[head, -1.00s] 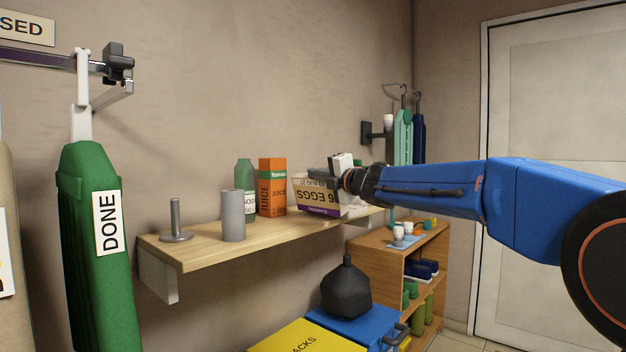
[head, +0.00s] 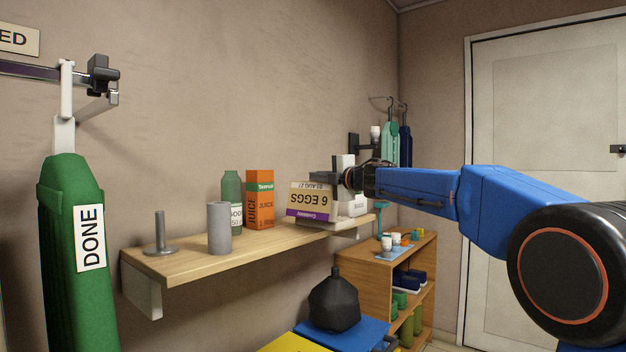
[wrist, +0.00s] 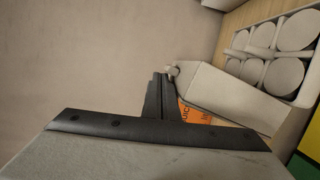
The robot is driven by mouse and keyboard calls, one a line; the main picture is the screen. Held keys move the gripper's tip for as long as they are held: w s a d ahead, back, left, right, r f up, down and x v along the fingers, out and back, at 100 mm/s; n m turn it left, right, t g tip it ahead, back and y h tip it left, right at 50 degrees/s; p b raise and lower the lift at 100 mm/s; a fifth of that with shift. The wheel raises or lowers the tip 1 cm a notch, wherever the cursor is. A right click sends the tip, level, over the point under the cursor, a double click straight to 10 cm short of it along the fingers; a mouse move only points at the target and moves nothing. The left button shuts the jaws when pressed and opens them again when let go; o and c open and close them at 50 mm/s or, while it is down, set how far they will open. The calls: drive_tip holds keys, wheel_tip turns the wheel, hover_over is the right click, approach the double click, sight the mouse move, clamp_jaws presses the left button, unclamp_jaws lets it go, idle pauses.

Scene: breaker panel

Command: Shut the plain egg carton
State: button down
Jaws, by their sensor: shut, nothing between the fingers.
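The egg carton (head: 311,201) stands on the wooden wall shelf (head: 190,266), with its lid raised. In the head view the lid's outer face shows upside-down "6 EGGS" print and a purple band. In the wrist view the grey lid (wrist: 225,97) stands up beside the tray (wrist: 278,57), which holds several round, pale eggs. My gripper (head: 320,177) is shut and empty at the top edge of the lid. In the wrist view my fingertips (wrist: 162,78) are close beside the lid's edge; whether they touch it, I cannot tell.
An orange juice carton (head: 260,200), a green bottle (head: 232,193), a grey cylinder (head: 219,228) and a grey post on a base (head: 160,236) stand left along the shelf. A white object (head: 354,207) is right of the egg carton. A low wooden shelf unit (head: 373,272) stands below right.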

drive_tip(key=w+d+m, duration=0.1)
drive_tip(key=w+m, duration=0.1)
drive_tip(key=w+d+m+g, duration=0.1)
drive_tip(key=w+d, duration=0.1)
drive_tip(key=shift+d+f+m, duration=0.1)
drive_tip(key=shift+m, duration=0.3)
idle(0.8)
